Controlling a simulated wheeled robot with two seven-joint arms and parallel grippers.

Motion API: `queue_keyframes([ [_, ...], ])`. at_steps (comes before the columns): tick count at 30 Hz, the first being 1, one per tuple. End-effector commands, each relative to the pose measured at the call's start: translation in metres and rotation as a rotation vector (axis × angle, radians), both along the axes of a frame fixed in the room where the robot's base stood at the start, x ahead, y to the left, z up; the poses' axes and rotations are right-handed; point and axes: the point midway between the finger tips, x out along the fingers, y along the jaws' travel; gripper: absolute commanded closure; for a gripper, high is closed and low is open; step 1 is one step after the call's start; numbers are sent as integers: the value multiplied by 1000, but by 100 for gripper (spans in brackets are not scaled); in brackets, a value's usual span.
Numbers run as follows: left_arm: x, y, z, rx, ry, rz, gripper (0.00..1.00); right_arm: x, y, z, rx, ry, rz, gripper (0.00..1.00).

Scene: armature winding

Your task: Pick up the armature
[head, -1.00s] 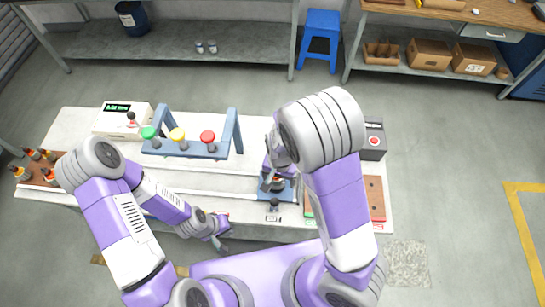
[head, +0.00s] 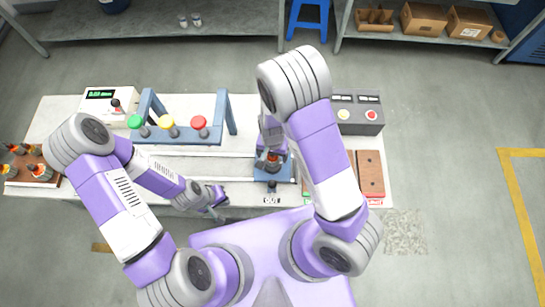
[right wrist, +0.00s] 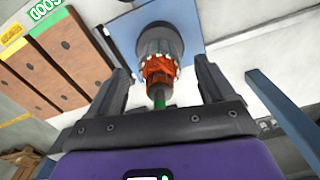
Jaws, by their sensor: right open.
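The armature (right wrist: 158,62) has a grey core, copper-orange windings and a thin shaft with a green end. In the right wrist view it stands between the two fingers of my open right gripper (right wrist: 160,85), with a visible gap on both sides. In the head view the armature (head: 272,161) is on a blue plate (head: 262,175) at the front middle of the table, and my right gripper (head: 272,148) is over it, partly hidden by my arm. My left gripper (head: 217,206) hangs near the front edge, away from the armature; its jaws are too small to judge.
A wooden tray (head: 48,181) with several wound parts is at the left. A blue frame (head: 185,138) with green, yellow and red buttons stands behind. A grey control box (head: 359,115) and brown boards (head: 370,172) are at the right.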

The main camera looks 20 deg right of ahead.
Motion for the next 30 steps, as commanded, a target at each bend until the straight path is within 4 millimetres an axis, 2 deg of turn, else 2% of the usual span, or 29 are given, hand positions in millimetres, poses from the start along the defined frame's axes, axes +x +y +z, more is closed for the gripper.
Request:
queue_keyframes([
  [4,0,0,0,0,0,0,100,0,0,1,0,0,0,17],
  [5,0,0,0,0,0,0,100,0,0,1,0,0,0,20],
  [19,0,0,0,0,0,0,100,0,0,1,0,0,-1,92],
  [26,0,0,1,0,0,0,100,0,0,2,0,-1,0,93],
  [30,0,0,3,0,0,0,100,1,1,16,1,-4,1,93],
])
